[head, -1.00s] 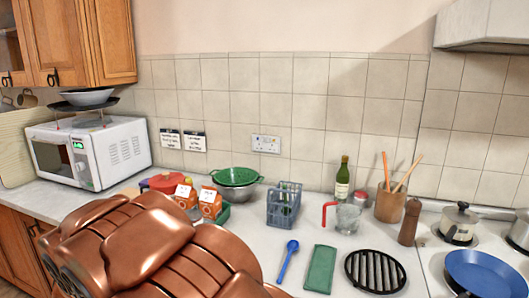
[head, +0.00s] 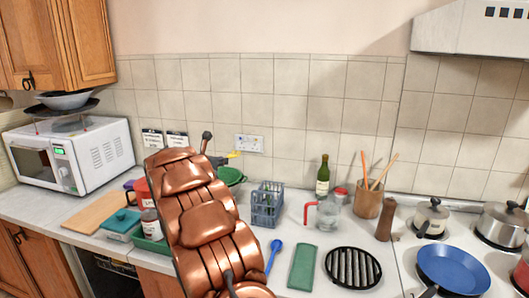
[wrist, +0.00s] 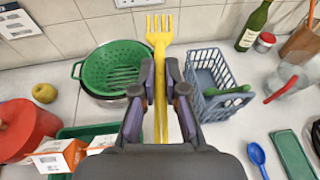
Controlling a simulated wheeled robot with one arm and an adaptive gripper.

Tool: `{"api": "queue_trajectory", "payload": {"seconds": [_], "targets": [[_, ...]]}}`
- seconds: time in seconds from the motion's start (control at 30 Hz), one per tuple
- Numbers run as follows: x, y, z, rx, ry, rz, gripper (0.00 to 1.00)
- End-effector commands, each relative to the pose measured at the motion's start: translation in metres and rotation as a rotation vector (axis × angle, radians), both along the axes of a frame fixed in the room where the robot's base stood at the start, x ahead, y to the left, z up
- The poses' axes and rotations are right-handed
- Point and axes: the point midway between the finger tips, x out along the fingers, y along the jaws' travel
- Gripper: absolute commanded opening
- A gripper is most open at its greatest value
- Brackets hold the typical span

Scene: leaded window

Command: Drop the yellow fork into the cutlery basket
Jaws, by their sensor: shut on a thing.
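The yellow fork (wrist: 159,38) is held upright in the wrist view, tines away from me, its handle between the fingers. My gripper (wrist: 160,75) is shut on it. In the head view only a bit of the yellow fork (head: 233,154) shows beside my gripper (head: 220,159), partly hidden by my arm. The blue-grey cutlery basket (wrist: 234,104) stands on the counter, to the right of my gripper in the wrist view, with a green item inside. It also shows in the head view (head: 266,213), to the right of my arm. The fork is above the counter and apart from the basket.
A green colander (wrist: 112,68) stands left of the fork. A wine bottle (head: 323,177), glass jug (head: 328,216) and utensil pot (head: 367,205) stand right of the basket. A blue spoon (head: 273,255) and green cloth (head: 302,267) lie in front. An orange-and-white carton (wrist: 58,155) stands at lower left.

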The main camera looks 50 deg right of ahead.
Motion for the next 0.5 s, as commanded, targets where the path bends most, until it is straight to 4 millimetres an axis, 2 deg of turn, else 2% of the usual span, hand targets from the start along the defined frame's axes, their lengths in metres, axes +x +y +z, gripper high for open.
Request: {"api": "queue_trajectory", "payload": {"seconds": [0.03, 0.2, 0.3, 0.5], "targets": [[-0.010, -0.021, 0.003, 0.000, 0.001, -0.040, 0.00], [-0.039, -0.073, 0.000, -0.001, 0.002, -0.143, 0.00], [-0.055, -0.098, -0.001, -0.002, -0.001, -0.191, 0.00], [-0.077, -0.131, -0.009, -0.001, 0.002, -0.252, 0.00]]}}
